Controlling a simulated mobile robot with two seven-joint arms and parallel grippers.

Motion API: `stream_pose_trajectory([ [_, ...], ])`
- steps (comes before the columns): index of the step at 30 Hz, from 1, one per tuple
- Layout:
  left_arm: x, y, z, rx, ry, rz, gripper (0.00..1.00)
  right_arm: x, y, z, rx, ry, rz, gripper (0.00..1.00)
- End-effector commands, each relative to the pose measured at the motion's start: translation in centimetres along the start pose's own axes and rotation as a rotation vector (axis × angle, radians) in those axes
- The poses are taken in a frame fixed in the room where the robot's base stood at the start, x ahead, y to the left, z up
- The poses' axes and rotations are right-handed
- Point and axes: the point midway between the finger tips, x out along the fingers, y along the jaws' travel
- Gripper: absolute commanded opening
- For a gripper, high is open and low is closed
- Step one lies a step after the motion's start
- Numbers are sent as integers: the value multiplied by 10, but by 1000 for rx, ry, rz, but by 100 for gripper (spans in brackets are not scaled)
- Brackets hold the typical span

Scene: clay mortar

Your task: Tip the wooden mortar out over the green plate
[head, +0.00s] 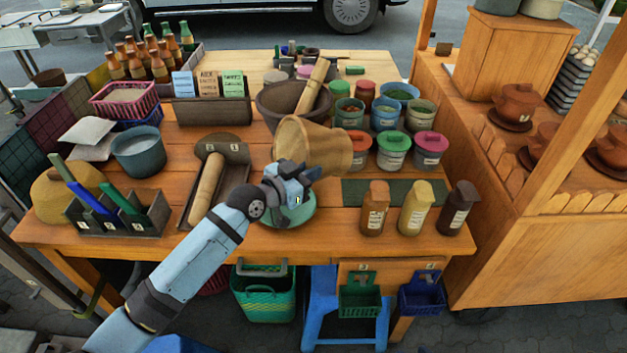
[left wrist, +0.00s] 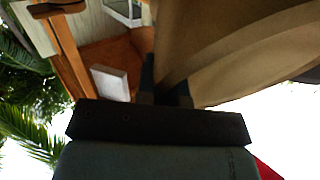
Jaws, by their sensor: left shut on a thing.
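The tan wooden mortar (head: 318,146) is in my left gripper (head: 298,178), held above the table and lying well over on its side. It also fills the upper right of the left wrist view (left wrist: 240,50). The gripper is shut on its wall; the fingertips are partly hidden. I cannot see into the mortar or whether anything falls from it. The green plate (head: 296,217) lies on the table below my left gripper, partly covered by the gripper. The mortar's body appears above and behind the plate. My right gripper is not in view.
A dark clay mortar (head: 276,104) with a pestle (head: 313,87) stands behind. Several lidded jars (head: 393,153) stand to the right, near the held mortar. Three bottles (head: 416,208) stand front right. A dark tray with a wooden pestle (head: 206,189) lies left of the plate.

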Motion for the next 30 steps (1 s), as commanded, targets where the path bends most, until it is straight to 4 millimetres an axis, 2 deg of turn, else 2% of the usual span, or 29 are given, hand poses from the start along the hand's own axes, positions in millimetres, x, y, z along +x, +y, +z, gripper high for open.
stream_pose_trajectory([
  [1,0,0,8,-1,27,-2,0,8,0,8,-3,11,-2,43],
  [3,-2,0,10,-9,53,-3,0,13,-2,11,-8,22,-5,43],
  [14,-10,-1,23,-44,179,-11,0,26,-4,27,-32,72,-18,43],
  [30,-15,-3,23,-64,250,-15,0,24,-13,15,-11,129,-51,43],
])
